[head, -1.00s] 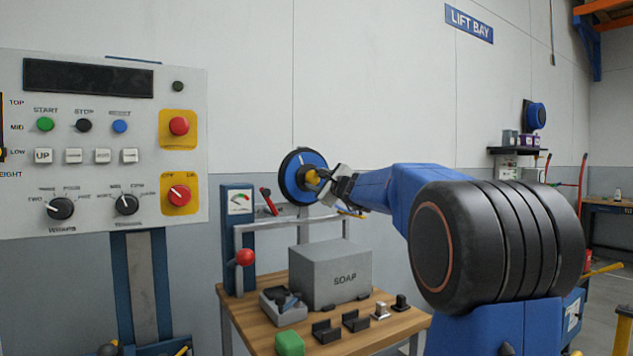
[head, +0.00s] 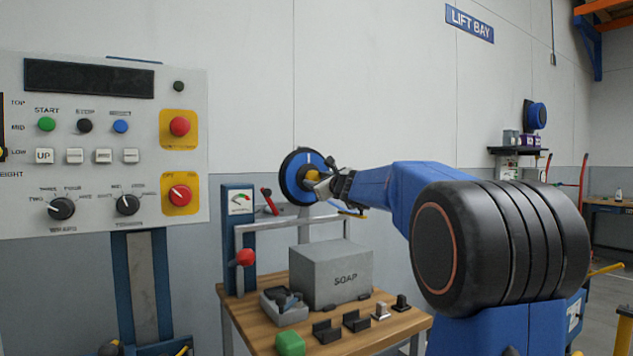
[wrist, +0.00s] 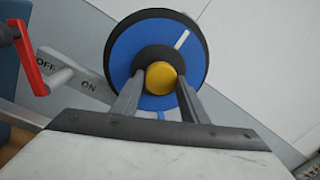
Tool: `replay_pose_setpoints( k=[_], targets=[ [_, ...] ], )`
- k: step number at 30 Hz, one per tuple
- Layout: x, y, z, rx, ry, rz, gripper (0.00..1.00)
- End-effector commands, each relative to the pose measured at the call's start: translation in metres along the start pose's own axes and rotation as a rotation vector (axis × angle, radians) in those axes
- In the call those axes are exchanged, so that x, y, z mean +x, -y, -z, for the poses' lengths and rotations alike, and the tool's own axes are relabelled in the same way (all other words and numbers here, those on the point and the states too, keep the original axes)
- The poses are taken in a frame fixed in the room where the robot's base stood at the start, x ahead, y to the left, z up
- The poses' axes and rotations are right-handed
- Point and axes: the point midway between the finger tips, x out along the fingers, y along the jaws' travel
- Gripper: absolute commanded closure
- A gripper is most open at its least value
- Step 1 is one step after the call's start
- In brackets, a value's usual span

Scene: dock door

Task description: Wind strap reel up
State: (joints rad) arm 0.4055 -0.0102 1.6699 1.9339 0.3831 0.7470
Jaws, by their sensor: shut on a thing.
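The strap reel (head: 297,170) is a blue disc with a black rim, a white mark and a yellow centre knob, above the back of the wooden bench. It also shows in the wrist view (wrist: 128,48), with its yellow knob (wrist: 161,78) facing me. My gripper (head: 314,180) reaches it from the right. In the wrist view my gripper (wrist: 158,90) has one finger on each side of the yellow knob and is shut on it. The white mark lies at the upper right of the disc in the wrist view.
A red-handled lever (wrist: 30,62) with an OFF/ON plate (wrist: 70,75) is left of the reel. The bench (head: 375,339) holds a grey SOAP box (head: 330,272) and several small parts. A control panel (head: 100,190) stands at the left. The wall above the reel is clear.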

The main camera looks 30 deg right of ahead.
Motion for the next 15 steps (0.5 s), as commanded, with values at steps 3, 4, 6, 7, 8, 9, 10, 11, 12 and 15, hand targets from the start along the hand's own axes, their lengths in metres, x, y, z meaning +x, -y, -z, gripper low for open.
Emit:
replay_pose_setpoints(
  k=[3, 4, 6, 7, 8, 9, 10, 11, 12, 15],
  targets=[
    [0.0, -0.0001, 0.0025, 0.002, -0.004, 0.0, 1.0],
    [0.0, -0.0001, 0.0025, 0.002, -0.004, 0.0, 1.0],
    [0.0, -0.0001, 0.0025, 0.002, -0.004, 0.0, 1.0],
    [0.0001, -0.0001, 0.0026, 0.002, -0.004, 0.0, 1.0],
    [0.0001, -0.0001, 0.0026, 0.002, -0.004, 0.0, 0.55],
    [0.0001, -0.0001, 0.0025, 0.002, -0.004, 0.0, 0.46],
    [0.0001, -0.0001, 0.0024, 0.001, -0.004, 0.0, 0.42],
    [0.0001, -0.0001, 0.0022, 0.001, -0.003, 0.0, 0.42],
    [0.0001, -0.0001, 0.0019, 0.001, -0.003, 0.0, 0.42],
    [0.0001, -0.0001, 0.0013, 0.001, -0.002, 0.0, 0.42]
  ],
)
